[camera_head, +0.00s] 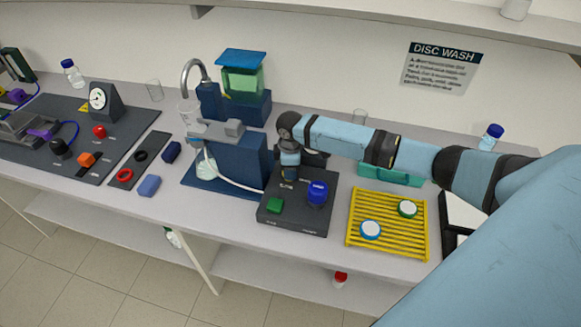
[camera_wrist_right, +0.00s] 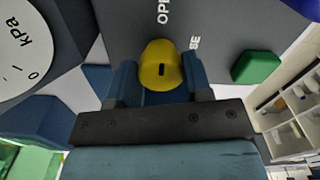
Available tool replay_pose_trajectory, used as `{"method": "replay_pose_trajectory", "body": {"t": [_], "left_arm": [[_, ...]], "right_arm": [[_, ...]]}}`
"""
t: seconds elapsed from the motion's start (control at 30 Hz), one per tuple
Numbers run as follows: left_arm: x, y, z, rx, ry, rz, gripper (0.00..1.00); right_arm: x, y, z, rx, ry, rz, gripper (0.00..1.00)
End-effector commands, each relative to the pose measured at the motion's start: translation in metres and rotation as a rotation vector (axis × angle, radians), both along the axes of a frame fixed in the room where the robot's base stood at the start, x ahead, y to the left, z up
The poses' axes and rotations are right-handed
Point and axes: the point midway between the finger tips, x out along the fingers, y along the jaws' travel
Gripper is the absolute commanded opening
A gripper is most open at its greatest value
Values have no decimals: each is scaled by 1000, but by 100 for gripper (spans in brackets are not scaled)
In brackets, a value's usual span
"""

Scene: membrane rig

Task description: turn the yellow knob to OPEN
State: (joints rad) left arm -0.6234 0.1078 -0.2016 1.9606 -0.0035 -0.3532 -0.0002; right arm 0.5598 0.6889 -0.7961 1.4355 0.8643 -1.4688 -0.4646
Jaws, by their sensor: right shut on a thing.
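The yellow knob (camera_wrist_right: 158,58) sits between the two blue fingers of my right gripper (camera_wrist_right: 160,82) in the right wrist view, and the gripper is shut on it. A short dark mark shows on the knob's face. Partly hidden white lettering, "OPE" and "SE", stands on the dark panel (camera_wrist_right: 215,25) beside the knob. In the head view my right gripper (camera_head: 288,178) points down at the back left of the dark panel (camera_head: 293,222) and hides the knob. My left gripper is not in view.
The panel also carries a green block-like control (camera_head: 275,205) and a blue knob (camera_head: 317,192). A yellow rack (camera_head: 388,240) with two round capped items stands to the right. A blue stand (camera_head: 232,165) with a white tube is close on the left.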

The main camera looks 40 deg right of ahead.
Motion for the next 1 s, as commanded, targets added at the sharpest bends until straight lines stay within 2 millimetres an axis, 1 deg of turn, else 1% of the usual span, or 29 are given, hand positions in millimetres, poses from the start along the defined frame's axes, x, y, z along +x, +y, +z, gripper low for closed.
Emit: {"method": "replay_pose_trajectory", "body": {"t": [0.2, 0.23, 0.27, 0.3, 0.33, 0.6, 0.73, 0.87, 1.0], "left_arm": [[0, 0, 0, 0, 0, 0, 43], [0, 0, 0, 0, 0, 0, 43], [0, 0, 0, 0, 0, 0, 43], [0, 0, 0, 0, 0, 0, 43], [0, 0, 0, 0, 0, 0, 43], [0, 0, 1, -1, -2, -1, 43], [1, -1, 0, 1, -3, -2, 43], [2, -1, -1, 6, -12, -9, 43], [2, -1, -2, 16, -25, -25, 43]], "right_arm": [[0, 0, 0, -1, -1, 1, 22], [0, 0, 0, -1, -1, 1, 50], [0, 0, 0, -1, -1, 1, 57], [0, 0, 0, -1, -1, 1, 66], [0, 0, 0, -1, -1, 1, 71], [0, 0, 1, -1, -1, 0, 71], [1, -1, 10, -1, -2, 0, 71], [1, 0, 32, -1, -5, 3, 71], [1, 0, 65, -1, -7, 2, 71]]}}
